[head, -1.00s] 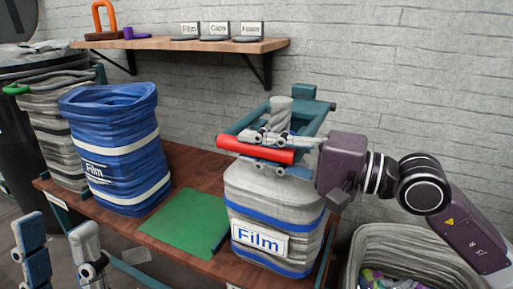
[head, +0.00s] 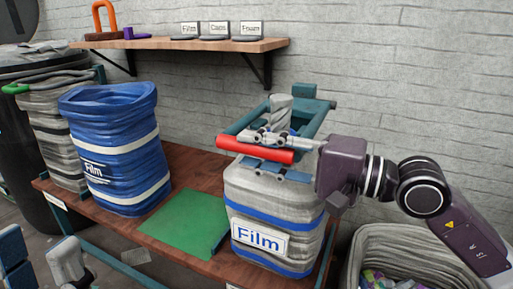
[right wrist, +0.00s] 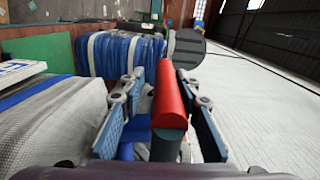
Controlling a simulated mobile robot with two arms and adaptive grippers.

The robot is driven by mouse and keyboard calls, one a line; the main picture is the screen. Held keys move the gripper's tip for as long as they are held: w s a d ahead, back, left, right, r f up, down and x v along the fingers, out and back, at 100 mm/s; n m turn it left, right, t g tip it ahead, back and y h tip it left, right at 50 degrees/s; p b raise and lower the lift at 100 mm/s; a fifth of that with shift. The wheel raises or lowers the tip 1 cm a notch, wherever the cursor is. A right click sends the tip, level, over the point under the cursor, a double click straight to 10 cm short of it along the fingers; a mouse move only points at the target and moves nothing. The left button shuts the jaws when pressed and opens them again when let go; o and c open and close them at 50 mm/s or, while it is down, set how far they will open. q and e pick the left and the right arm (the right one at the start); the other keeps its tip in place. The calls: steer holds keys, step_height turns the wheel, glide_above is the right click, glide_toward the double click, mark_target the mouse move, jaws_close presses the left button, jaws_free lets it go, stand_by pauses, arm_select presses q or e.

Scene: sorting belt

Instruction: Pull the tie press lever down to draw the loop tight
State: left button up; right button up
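The tie press lever is a teal frame with a red bar handle (head: 255,149), lying about level just above the grey Film bag (head: 262,205). A twisted grey bag neck (head: 280,110) stands up through the frame. My right gripper (head: 268,156) has one finger above the red bar and one below it. In the right wrist view, the red bar (right wrist: 170,100) runs between the two fingers, with gaps on both sides, so the right gripper (right wrist: 168,120) is open around it. My left gripper (head: 38,262) is open and empty at the lower left, partly out of frame.
A blue Film bag (head: 115,150) and a green mat (head: 183,223) are on the wooden bench (head: 190,160). A shelf (head: 160,43) with labelled signs is on the wall. A grey bin (head: 410,245) with scraps stands below my right arm.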

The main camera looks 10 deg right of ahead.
mark_target(284, 159)
steer(key=shift+o, duration=0.8)
steer(key=shift+f, duration=0.15)
steer(key=v, duration=1.2)
steer(key=shift+r, duration=0.2)
